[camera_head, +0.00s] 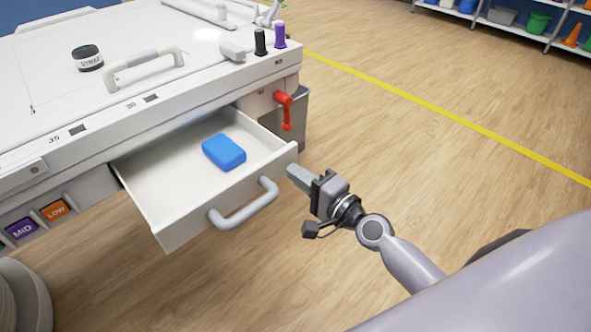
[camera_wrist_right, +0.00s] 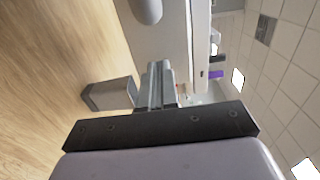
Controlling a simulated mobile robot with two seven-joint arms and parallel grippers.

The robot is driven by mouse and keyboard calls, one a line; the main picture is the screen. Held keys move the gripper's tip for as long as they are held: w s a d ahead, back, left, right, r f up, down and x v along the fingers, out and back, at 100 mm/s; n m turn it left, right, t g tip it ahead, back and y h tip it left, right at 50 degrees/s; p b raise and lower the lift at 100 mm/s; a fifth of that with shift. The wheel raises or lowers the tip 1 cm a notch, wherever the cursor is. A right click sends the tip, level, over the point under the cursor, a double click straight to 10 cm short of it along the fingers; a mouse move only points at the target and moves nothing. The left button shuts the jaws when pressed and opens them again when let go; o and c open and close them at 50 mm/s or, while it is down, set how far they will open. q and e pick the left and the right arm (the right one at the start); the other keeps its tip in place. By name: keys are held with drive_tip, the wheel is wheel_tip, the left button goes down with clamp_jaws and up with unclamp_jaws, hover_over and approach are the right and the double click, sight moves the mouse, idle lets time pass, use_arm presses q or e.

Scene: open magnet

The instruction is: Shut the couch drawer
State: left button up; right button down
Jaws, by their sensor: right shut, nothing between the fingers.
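The couch drawer (camera_head: 185,220) is white and stands pulled out from the side of the white couch (camera_head: 60,115). Its grey bar handle (camera_head: 245,205) is on the drawer front. A blue block (camera_head: 223,152) lies inside the drawer. My right gripper (camera_head: 293,173) is shut and empty, just off the right end of the drawer front; I cannot tell whether it touches. In the right wrist view the shut fingers (camera_wrist_right: 157,85) point toward the pale drawer front, with part of the handle (camera_wrist_right: 148,9) at the top. My left gripper is not in view.
A red lever (camera_head: 285,108) hangs on the couch side, right of the drawer opening. A strap roll (camera_head: 87,58) and black and purple knobs (camera_head: 280,36) are on the couch top. The wood floor (camera_head: 400,150) to the right is clear, with shelves (camera_head: 500,22) far behind.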

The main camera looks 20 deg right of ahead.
drive_tip(key=shift+w+a, duration=0.2)
drive_tip(key=shift+w, duration=0.3)
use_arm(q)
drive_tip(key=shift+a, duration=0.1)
